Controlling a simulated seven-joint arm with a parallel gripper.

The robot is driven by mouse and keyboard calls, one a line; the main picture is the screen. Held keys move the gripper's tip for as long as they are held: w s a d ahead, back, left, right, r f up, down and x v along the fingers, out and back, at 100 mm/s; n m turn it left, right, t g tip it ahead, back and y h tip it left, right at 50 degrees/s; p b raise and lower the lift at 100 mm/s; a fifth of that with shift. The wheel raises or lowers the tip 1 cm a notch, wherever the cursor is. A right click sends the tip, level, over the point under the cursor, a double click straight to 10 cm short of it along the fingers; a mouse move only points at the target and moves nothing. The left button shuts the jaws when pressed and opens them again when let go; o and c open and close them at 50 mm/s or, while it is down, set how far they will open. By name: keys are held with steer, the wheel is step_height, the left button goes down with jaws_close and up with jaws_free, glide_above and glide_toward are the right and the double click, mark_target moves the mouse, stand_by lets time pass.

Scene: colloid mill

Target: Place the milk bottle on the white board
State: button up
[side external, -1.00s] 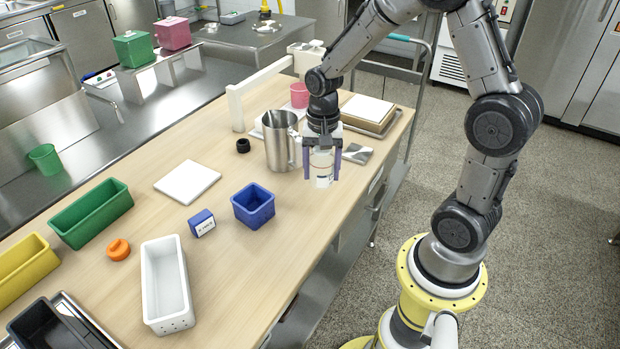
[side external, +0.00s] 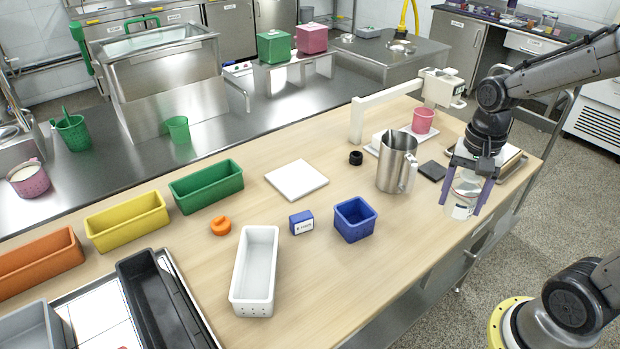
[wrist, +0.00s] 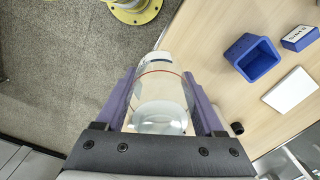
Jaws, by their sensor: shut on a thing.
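The milk bottle (side external: 461,198) is a clear, pale container with a red line, near the table's right front edge. My gripper (side external: 466,200) is shut on it, with a purple finger on each side. The bottle (wrist: 160,95) fills the space between the fingers in the wrist view. I cannot tell whether its base touches the table. The white board (side external: 297,180) is a flat, bare square in the middle of the table, left of the metal pitcher. It also shows at the right of the wrist view (wrist: 290,91).
The metal pitcher (side external: 396,163) stands between my gripper and the white board, with a black ring (side external: 355,158) beyond it. A blue bin (side external: 354,219), a blue box (side external: 301,222) and a white bin (side external: 255,270) stand nearer the front. A pink cup (side external: 423,121) is behind.

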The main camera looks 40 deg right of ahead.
steer(key=w+r, duration=0.4)
steer(key=w, duration=0.6)
steer(key=n, duration=0.2)
glide_above(311, 178)
steer(key=s, duration=0.2)
steer(key=f, duration=1.3)
steer(key=shift+w+f, duration=0.1)
steer(key=shift+w, duration=0.1)
steer(key=shift+w+f, duration=0.4)
steer(key=shift+w, duration=0.1)
steer(key=shift+w+f, duration=0.3)
steer(key=shift+f, duration=1.6)
